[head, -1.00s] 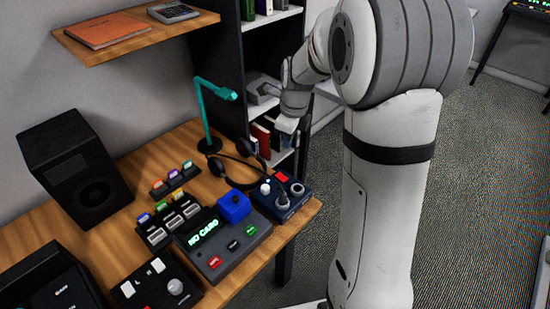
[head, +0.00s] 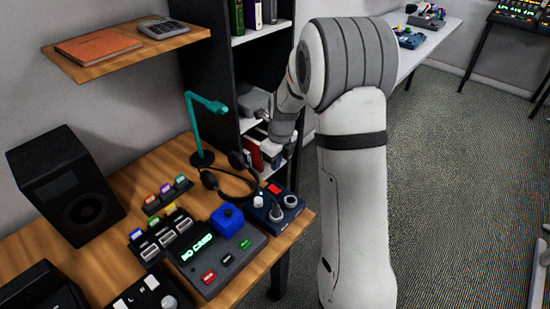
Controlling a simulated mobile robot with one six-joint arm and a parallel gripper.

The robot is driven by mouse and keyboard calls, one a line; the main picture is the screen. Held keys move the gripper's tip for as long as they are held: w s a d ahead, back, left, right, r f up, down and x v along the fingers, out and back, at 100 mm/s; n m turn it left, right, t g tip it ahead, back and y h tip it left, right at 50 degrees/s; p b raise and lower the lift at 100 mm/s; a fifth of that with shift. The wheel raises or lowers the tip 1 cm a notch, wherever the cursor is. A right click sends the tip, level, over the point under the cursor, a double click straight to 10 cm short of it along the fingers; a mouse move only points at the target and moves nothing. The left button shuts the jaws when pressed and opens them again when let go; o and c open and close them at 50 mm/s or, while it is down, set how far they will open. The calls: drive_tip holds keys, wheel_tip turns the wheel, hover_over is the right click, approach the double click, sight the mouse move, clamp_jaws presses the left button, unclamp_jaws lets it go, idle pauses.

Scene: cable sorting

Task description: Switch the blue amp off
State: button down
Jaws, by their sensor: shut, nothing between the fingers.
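The dark blue amp (head: 287,214) sits near the right end of the wooden desk. It has a bright red patch at its back edge, a white knob and grey round knobs on top. I cannot tell the position of any switch on it. My gripper (head: 259,134) is beyond the amp and higher in the picture, in front of the dark shelf unit and apart from the amp. Its fingers are small and partly lost against the shelf contents; it looks shut and empty.
Headphones (head: 209,180) and a teal lamp (head: 195,130) stand behind the amp. A console reading "NO CARD" (head: 222,266) with a blue cube (head: 227,221) lies left of it. Another blue device (head: 408,38) is on a far white table.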

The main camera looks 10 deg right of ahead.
sight(276, 190)
drive_tip(key=f, duration=0.6)
drive_tip(key=w+f, duration=0.1)
drive_tip(key=f, duration=0.2)
drive_tip(key=shift+a, duration=0.35)
drive_tip(key=shift+f, duration=0.3)
drive_tip(key=shift+s, duration=0.2)
drive_tip(key=shift+s+d, duration=0.4)
drive_tip(key=shift+s, duration=0.15)
drive_tip(key=shift+r, duration=0.1)
